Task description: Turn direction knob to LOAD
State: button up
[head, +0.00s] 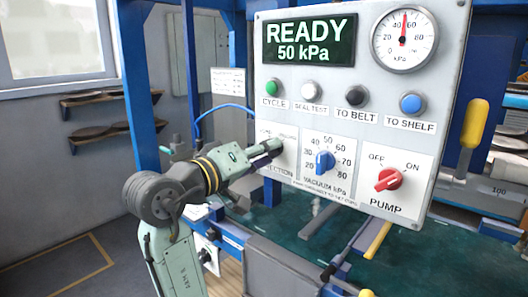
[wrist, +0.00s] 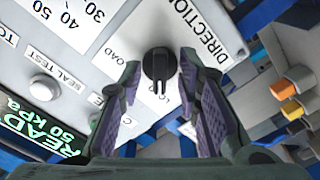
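The black direction knob (wrist: 160,65) sits on the white panel in the wrist view. Its narrow grip shows a ridge running down the picture, toward a partly hidden label starting "LO". Another label ending in "LOAD" is left of the knob, partly behind a finger. My gripper (wrist: 160,72) is open, with one purple-padded finger on each side of the knob; a gap shows on both sides. In the head view my gripper (head: 268,150) is at the panel's lower left and hides the knob. The word DIRECTION (wrist: 207,35) reads to the right of the knob in the wrist view.
The blue vacuum knob (head: 325,162) and red pump knob (head: 389,179) are right of my gripper. The green cycle button (head: 271,88) and other buttons are above. The display (head: 310,41) reads READY, 50 kPa. A blue post (head: 190,70) stands left of the panel.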

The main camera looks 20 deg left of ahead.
jog(key=v, duration=1.2)
jog(key=shift+w, duration=0.1)
